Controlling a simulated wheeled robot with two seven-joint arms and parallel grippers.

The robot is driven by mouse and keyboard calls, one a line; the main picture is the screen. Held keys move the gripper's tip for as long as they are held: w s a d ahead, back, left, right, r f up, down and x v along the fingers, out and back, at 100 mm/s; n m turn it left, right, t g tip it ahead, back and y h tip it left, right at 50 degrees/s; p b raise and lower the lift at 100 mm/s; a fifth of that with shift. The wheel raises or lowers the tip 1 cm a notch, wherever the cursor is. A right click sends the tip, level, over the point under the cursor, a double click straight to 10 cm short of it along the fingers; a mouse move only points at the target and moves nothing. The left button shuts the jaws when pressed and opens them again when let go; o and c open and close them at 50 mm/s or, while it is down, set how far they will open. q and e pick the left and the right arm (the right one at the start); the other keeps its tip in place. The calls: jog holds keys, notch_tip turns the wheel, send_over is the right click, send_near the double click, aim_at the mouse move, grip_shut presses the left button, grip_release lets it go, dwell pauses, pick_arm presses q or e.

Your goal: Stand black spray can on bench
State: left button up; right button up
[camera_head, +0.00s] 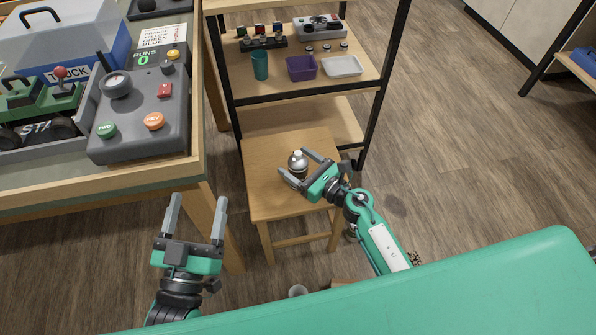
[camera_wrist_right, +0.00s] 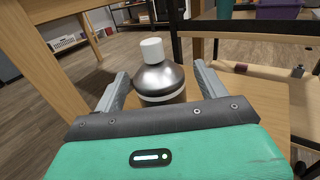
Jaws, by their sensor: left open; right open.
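A spray can (camera_head: 298,162) with a white cap and a silver shoulder stands upright on a small wooden stool (camera_head: 262,201). Its lower body is partly hidden. My right gripper (camera_head: 293,163) is open, with one finger on each side of the can. The right wrist view shows the can (camera_wrist_right: 158,80) between the open fingers (camera_wrist_right: 160,70); I cannot tell whether either finger touches it. The wooden workbench (camera_head: 204,120) is at the left. My left gripper (camera_head: 198,200) is open and empty, near the workbench's front right corner.
A grey control box (camera_head: 138,125) and a green toy truck (camera_head: 40,101) occupy the workbench. A black-framed shelf (camera_head: 300,95) behind the stool holds a teal cup (camera_head: 260,65), a purple bin (camera_head: 301,68) and a white tray (camera_head: 343,66). Open wooden floor lies right.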

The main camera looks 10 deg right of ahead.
jog(key=shift+x, duration=1.05)
jog(key=c, duration=1.2)
jog(key=shift+r, duration=0.1)
jog(key=shift+c, duration=0.2)
